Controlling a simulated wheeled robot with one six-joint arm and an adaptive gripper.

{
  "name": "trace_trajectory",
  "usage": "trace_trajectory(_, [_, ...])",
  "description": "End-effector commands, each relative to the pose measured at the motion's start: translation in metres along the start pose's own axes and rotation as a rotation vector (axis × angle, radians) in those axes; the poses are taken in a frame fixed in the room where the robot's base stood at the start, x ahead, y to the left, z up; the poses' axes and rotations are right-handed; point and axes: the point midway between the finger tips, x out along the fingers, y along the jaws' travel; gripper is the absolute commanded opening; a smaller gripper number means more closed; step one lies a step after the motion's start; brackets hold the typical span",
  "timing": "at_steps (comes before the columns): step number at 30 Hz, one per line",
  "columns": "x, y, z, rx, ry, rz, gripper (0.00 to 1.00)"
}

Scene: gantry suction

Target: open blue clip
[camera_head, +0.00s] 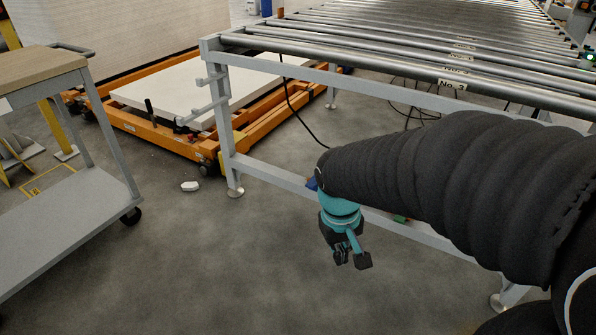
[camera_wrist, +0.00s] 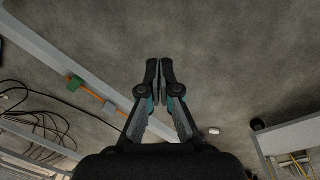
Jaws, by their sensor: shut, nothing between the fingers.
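A small blue clip (camera_head: 313,183) is on the lower rail of the roller conveyor's frame, partly hidden by my arm. In the wrist view a blue-grey clip (camera_wrist: 110,108) sits on the rail, left of the fingers, and appears to be the same one. An orange line runs along the rail to a green clip (camera_wrist: 75,83), which also shows in the head view (camera_head: 400,219). My gripper (camera_head: 350,262) hangs in front of the rail, apart from the clips. In the wrist view my gripper (camera_wrist: 160,66) has its fingertips together, with nothing between them.
The conveyor frame (camera_head: 222,125) stands behind my gripper, with black cables (camera_wrist: 40,122) beneath it. A grey cart (camera_head: 70,218) is at the left. An orange lift (camera_head: 170,140) stands behind. A small white object (camera_head: 190,186) lies on the floor.

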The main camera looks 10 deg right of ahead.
Motion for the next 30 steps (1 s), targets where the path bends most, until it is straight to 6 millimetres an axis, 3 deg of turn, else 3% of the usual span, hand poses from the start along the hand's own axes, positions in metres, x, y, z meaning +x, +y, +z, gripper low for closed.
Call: trace_trajectory(30, [0.214, 0.042, -0.121, -0.616, -0.498, 0.418, 0.0])
